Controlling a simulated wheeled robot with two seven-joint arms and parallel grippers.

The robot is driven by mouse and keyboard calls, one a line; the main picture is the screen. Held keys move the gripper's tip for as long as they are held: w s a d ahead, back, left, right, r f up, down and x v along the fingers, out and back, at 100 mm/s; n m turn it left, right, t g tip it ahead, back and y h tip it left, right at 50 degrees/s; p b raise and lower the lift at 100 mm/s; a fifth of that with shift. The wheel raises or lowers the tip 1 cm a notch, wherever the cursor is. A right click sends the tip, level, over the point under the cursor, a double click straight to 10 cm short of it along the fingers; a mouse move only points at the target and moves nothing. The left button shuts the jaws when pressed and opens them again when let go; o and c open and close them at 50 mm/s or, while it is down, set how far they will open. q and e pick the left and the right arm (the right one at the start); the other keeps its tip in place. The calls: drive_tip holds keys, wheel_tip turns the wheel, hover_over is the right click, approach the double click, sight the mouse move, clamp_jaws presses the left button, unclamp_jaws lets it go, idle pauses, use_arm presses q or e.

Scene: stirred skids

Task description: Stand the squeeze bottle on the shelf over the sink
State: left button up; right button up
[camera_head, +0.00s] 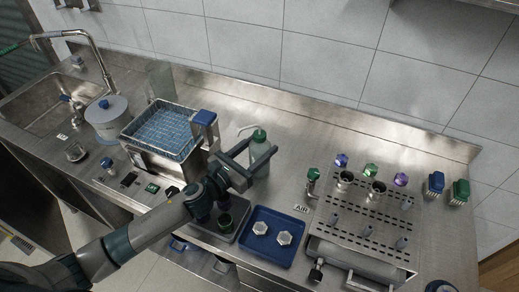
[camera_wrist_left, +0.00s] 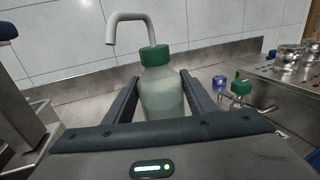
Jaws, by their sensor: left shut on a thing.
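The squeeze bottle (camera_head: 260,148) is pale green and translucent, with a dark green cap and a bent white spout. It is upright over the steel counter behind the blue tray. My left gripper (camera_head: 250,165) is shut on its body. In the left wrist view the bottle (camera_wrist_left: 162,95) stands between the two fingers, its cap and spout above them. I cannot tell whether its base touches the counter. The sink (camera_head: 45,108) with a curved tap is at the far left. The shelf over the sink is not clearly in view. My right gripper is not in view.
A blue wire basket (camera_head: 165,132) on a steel bath and a white lidded pot (camera_head: 108,118) stand between bottle and sink. A blue tray (camera_head: 268,254) with two metal hex pieces lies in front. A perforated steel rack (camera_head: 340,222) is at right. The tiled wall (camera_head: 290,50) is behind.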

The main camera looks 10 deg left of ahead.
use_arm(q)
drive_tip(key=shift+r, duration=0.75)
wheel_tip(320, 180, up, 2)
drive_tip(key=shift+r, duration=0.15)
drive_tip(key=s+d+r+b, duration=0.1)
drive_tip(key=s+d+r, duration=0.4)
drive_tip(key=s, duration=0.5)
wheel_tip(320, 180, up, 2)
drive_tip(key=shift+d+r, duration=0.1)
drive_tip(key=shift+d, duration=0.3)
drive_tip(key=shift+b, duration=0.3)
drive_tip(key=n+t+y+b, duration=0.2)
drive_tip(key=n+y+b, duration=0.35)
drive_tip(key=y, duration=0.35)
approach(255, 141)
drive_tip(key=w+a+r+p, duration=0.1)
drive_tip(key=w+a+r, duration=0.15)
drive_tip(key=a, duration=0.35)
drive_tip(key=shift+w+a+f, duration=0.15)
drive_tip(key=shift+w+a, duration=0.1)
drive_tip(key=shift+w, duration=0.2)
